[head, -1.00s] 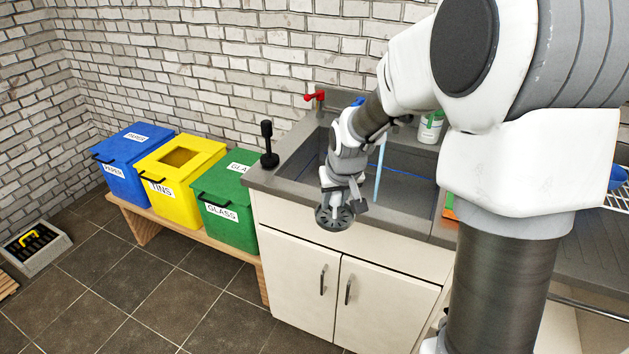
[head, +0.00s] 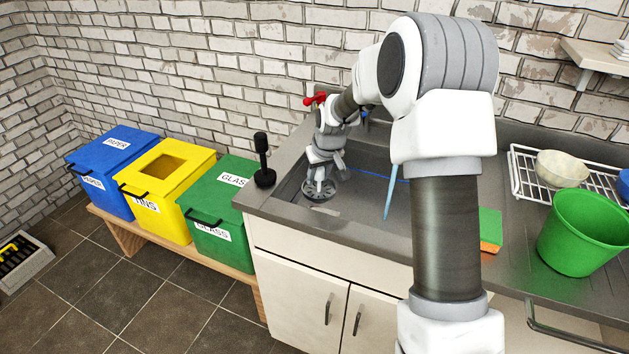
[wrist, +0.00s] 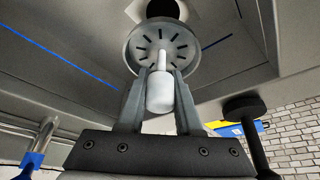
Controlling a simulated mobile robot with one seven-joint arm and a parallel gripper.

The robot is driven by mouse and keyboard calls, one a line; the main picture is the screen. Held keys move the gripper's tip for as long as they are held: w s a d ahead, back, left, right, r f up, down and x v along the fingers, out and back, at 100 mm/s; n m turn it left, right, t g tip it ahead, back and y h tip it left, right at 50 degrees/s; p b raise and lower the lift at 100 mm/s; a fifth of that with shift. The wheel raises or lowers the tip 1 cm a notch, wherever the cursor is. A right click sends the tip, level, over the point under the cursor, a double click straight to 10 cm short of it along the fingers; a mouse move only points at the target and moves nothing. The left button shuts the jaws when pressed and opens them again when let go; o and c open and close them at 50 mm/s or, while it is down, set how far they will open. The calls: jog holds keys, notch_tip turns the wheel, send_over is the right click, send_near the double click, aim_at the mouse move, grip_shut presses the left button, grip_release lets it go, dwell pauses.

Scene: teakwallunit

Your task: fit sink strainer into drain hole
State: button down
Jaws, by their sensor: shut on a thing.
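The sink strainer (head: 319,189) is a round grey slotted disc with a white upright handle. My gripper (head: 322,172) is shut on that handle and holds the strainer over the left part of the grey sink (head: 350,208). In the wrist view the strainer (wrist: 145,50) sits between the two fingers of my gripper (wrist: 160,90). The dark drain hole (wrist: 163,8) shows just beyond the strainer's rim, at the top edge of the wrist view. The strainer looks offset from the hole. In the head view the drain hole cannot be made out.
A black plunger (head: 263,165) stands on the counter left of the sink. A red tap (head: 314,99) is behind the gripper. A light blue stick (head: 390,190) leans in the sink. A green bucket (head: 583,232) and a dish rack (head: 525,170) are at right.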

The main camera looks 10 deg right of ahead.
jog(key=shift+x, duration=1.05)
jog(key=shift+s+d, duration=0.1)
jog(key=shift+s, duration=0.1)
jog(key=shift+f+b, duration=2.25)
jog(key=shift+f, duration=0.7)
jog(key=shift+f+b, duration=1)
jog(key=shift+f, duration=0.3)
jog(key=c, duration=0.5)
grip_release()
jog(key=p+v, duration=0.3)
jog(key=v, duration=1.4)
jog(key=shift+s+r+p, duration=0.15)
jog(key=shift+r+p, duration=0.1)
jog(key=shift+p, duration=0.15)
